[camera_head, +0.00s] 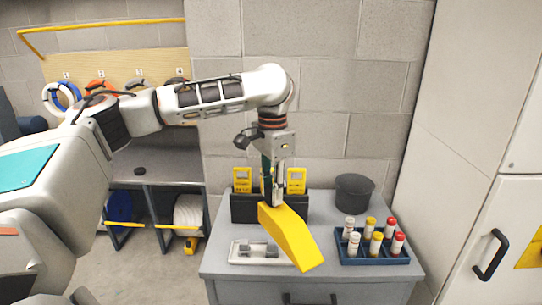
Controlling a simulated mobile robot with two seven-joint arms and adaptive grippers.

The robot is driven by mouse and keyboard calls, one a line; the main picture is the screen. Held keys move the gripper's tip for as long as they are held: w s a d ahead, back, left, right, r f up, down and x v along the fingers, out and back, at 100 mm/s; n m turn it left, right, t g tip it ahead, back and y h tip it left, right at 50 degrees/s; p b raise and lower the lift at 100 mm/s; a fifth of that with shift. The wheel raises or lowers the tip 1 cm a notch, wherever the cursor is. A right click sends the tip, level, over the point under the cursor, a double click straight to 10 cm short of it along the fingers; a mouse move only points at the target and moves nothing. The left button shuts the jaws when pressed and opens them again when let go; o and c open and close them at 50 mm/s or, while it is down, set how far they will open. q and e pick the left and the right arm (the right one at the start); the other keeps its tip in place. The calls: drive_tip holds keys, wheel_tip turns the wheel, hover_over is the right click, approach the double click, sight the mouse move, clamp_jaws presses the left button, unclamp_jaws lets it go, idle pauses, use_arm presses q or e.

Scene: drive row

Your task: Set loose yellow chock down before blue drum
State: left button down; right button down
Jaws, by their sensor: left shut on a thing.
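My left gripper (273,193) is shut on the yellow chock (293,240), a wedge-like block. It holds the chock tilted down to the right, above or in front of the grey cabinet top. The blue drum (117,208) sits in the left bay of the low rack, left of the cabinet and away from the gripper. A yellow rail crosses low in front of it. My right gripper is out of view.
A white drum (188,211) sits in the neighbouring bay, with a small yellow block (190,246) before it. The grey cabinet (218,260) bears a black holder (241,210), dark pot (354,194), blue bottle tray (374,258) and white tray (237,257).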

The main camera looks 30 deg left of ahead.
use_arm(q)
drive_tip(key=s+d+f+n, duration=0.1)
drive_tip(key=s+d+f, duration=0.2)
drive_tip(key=f, duration=0.5)
drive_tip(key=s+d+f+n, duration=0.2)
drive_tip(key=s+d+f, duration=0.2)
drive_tip(key=f, duration=0.5)
drive_tip(key=s+d+f+n, duration=0.2)
drive_tip(key=s+d+f, duration=0.2)
drive_tip(key=f, duration=0.5)
drive_tip(key=shift+s+f, duration=0.2)
drive_tip(key=shift+s, duration=0.95)
drive_tip(key=shift+a, duration=0.1)
